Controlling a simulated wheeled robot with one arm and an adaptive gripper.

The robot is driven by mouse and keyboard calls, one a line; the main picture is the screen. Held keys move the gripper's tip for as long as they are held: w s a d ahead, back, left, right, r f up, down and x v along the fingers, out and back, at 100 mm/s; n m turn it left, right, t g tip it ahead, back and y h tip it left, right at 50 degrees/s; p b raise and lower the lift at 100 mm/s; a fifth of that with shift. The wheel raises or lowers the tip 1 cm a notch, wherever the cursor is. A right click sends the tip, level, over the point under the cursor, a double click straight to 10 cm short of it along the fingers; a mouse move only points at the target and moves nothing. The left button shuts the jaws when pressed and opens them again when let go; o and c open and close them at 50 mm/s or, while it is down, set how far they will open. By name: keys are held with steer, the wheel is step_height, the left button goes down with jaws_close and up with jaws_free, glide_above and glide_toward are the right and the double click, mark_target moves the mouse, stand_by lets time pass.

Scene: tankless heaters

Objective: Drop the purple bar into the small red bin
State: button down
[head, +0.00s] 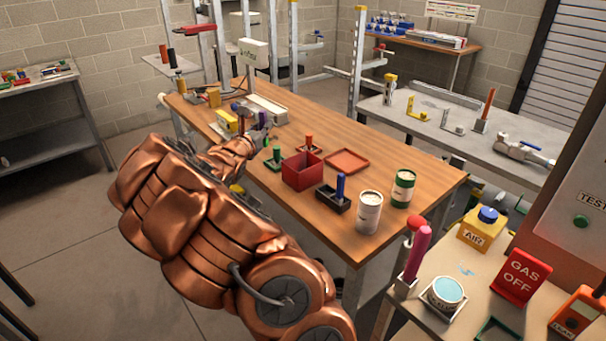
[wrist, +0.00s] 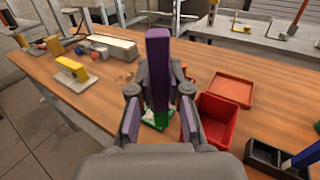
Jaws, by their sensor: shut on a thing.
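The purple bar (wrist: 157,65) stands upright between the fingers of my gripper (wrist: 159,98) in the wrist view. My gripper is shut on it. In the head view the bar (head: 263,118) is small and partly hidden by my gripper (head: 256,136). The small red bin (head: 302,180) is an open box on the wooden table, right of my gripper. It also shows in the wrist view (wrist: 219,132), to the right of the bar and apart from it. I see no bar in the visible part of the bin.
A flat red tray (head: 347,160) lies behind the bin. A black holder with a blue bar (head: 340,187) and two cans (head: 369,212) stand to its right. Green holders (head: 274,160) lie near my gripper. A yellow block (wrist: 71,67) sits farther left on the wooden table (head: 430,178).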

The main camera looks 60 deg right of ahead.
steer(key=s+d+m+g, duration=0.3)
steer(key=s+d+g, duration=0.1)
steer(key=s+d, duration=0.55)
step_height(320, 180, down, 7)
steer(key=b, duration=0.3)
steer(key=shift+w+d+r+h+b, duration=0.2)
steer(key=shift+w+d+h+b, duration=0.1)
steer(key=shift+d, duration=0.05)
steer(key=c, duration=1)
jaws_free()
steer(key=shift+c, duration=0.2)
steer(key=a, duration=1.2)
steer(key=shift+s, duration=0.2)
